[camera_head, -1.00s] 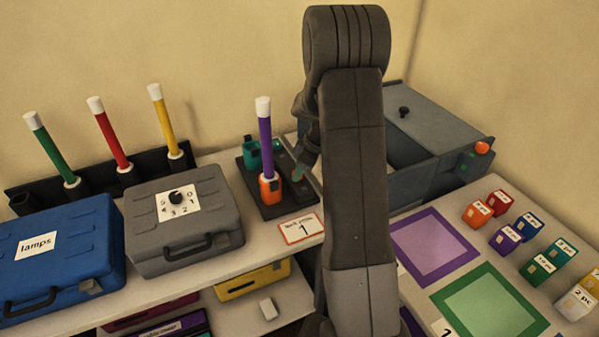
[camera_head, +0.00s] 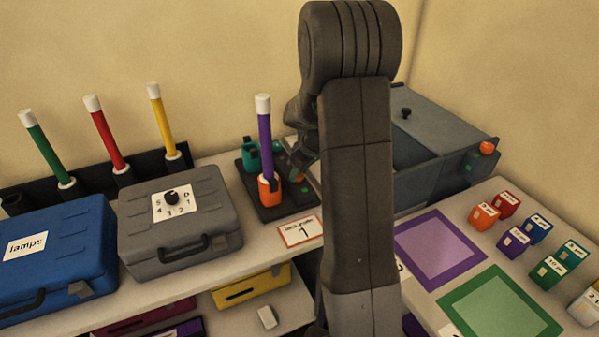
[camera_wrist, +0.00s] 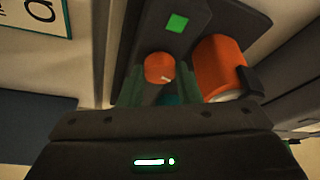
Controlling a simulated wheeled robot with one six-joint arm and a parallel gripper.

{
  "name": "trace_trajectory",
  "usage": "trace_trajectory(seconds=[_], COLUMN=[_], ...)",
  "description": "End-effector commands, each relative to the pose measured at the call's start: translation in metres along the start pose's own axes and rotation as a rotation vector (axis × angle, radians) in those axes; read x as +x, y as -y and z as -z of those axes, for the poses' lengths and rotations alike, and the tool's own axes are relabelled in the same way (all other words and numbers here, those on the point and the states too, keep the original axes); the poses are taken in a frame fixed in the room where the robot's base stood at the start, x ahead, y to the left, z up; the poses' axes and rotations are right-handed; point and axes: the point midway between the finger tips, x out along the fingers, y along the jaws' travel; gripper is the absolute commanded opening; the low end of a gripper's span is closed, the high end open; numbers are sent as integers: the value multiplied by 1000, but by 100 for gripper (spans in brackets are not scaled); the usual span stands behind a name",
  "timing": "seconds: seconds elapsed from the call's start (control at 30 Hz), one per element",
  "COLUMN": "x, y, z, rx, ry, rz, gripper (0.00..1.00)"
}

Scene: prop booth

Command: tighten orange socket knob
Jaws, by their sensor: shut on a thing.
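The orange socket knob (camera_wrist: 158,68) is a small round knob with a white mark, on a dark base beside the orange socket (camera_wrist: 218,66). In the wrist view my gripper (camera_wrist: 160,82) has its greenish fingers on either side of the knob, shut on it. In the head view my arm hides most of the gripper, and only a little of the knob shows. A purple tube with a white cap (camera_head: 264,135) stands upright in the orange socket (camera_head: 269,190). A green light (camera_wrist: 177,22) glows on the base near the knob.
A teal socket (camera_head: 250,155) stands behind the orange one. A grey case with a dial (camera_head: 180,235) and a blue lamps case (camera_head: 50,250) are to the left. A grey box (camera_head: 430,130) stands close to my arm's right. A card marked 1 (camera_head: 300,231) lies in front.

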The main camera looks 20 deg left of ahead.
Motion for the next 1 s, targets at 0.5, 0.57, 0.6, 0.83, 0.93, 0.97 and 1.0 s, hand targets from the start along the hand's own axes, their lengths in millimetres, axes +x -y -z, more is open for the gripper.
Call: trace_trajectory(seconds=[0.5,0.57,0.6,0.83,0.93,0.97,1.0], x=[0,0,0,-13,-29,-36,-45], y=[0,0,0,0,0,-1,-1], z=[0,0,0,1,0,1,1], rx=[-1,-1,-1,-1,-1,-1,-1], ry=[0,0,0,-2,-3,-4,-4], rz=[0,0,0,-1,-3,-3,-4], gripper=[52,52,52,52,52,52,52])
